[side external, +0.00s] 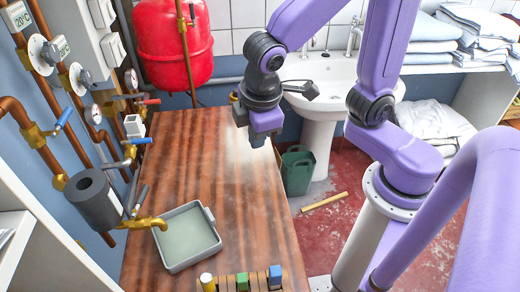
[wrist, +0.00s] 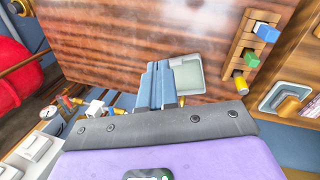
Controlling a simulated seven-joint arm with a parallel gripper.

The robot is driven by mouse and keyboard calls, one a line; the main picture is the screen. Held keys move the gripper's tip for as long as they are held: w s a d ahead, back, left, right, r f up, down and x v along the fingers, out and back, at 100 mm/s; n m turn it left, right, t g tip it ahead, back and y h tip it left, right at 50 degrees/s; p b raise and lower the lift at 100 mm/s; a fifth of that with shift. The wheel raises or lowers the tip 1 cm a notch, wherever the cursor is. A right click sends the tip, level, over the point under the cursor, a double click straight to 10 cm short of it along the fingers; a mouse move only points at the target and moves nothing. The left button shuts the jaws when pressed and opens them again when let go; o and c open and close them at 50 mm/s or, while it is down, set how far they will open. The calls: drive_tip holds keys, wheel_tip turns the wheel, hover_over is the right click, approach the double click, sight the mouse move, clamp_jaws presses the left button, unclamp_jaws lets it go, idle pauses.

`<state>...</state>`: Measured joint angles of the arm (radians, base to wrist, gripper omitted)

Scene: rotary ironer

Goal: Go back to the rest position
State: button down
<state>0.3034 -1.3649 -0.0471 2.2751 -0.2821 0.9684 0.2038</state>
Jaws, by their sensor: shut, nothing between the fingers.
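My gripper (side external: 262,140) hangs above the far right part of the wooden table (side external: 200,150) in the side view, pointing down. In the wrist view my gripper (wrist: 158,75) shows its two blue-grey fingers closed together with nothing between them. It is apart from everything on the table.
A grey tray (side external: 187,238) stands under a brass tap (side external: 146,223) at the table's left. A wooden rack (side external: 243,283) with white-yellow, green and blue pieces is at the near edge. Pipes and valves line the left wall. A red tank (side external: 172,45) and a sink (side external: 335,85) are behind.

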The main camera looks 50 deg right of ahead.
drive_tip(key=s+d+g+y, duration=0.2)
drive_tip(key=s+d, duration=0.7)
drive_tip(key=s, duration=0.3)
drive_tip(key=w+a+f+m+t+y, duration=0.1)
drive_tip(key=w+a+f+y, duration=0.2)
drive_tip(key=a, duration=0.5)
drive_tip(key=w+a+f+m+t+y, duration=0.1)
drive_tip(key=w+a+f+y, duration=0.1)
drive_tip(key=w+a, duration=0.45)
drive_tip(key=m+t, duration=0.3)
drive_tip(key=t, duration=0.4)
approach(143, 193)
drive_tip(key=shift+y, duration=0.3)
drive_tip(key=x, duration=0.6)
drive_tip(key=shift+f, duration=0.55)
drive_tip(key=shift+a, duration=0.1)
drive_tip(key=shift+w, duration=0.1)
drive_tip(key=shift+w+a+f, duration=0.2)
drive_tip(key=shift+w, duration=0.65)
drive_tip(key=shift+s, duration=0.15)
